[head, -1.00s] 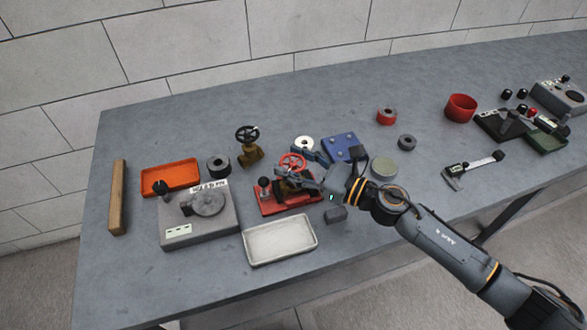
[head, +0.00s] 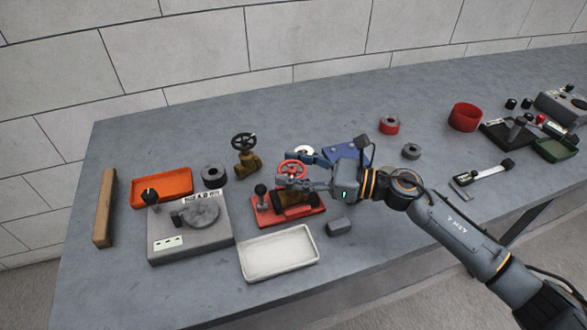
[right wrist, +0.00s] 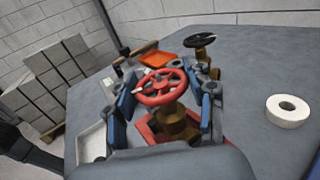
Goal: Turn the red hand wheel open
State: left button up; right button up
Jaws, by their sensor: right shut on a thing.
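The red hand wheel (head: 294,168) sits on a brass valve body (right wrist: 174,124), which stands on a red base plate (head: 268,215). In the right wrist view the wheel (right wrist: 160,86) lies between two blue-padded fingers. My right gripper (head: 297,173) reaches in from the right and is shut on the wheel's rim, one finger on its near side and one on its far side. The gripper partly covers the valve body in the head view. My left gripper is in neither view.
A second brass valve with a black wheel (head: 244,143) stands behind left.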

jog(key=o, duration=0.9)
jog(key=v, duration=1.2)
jog(key=shift+r, duration=0.1)
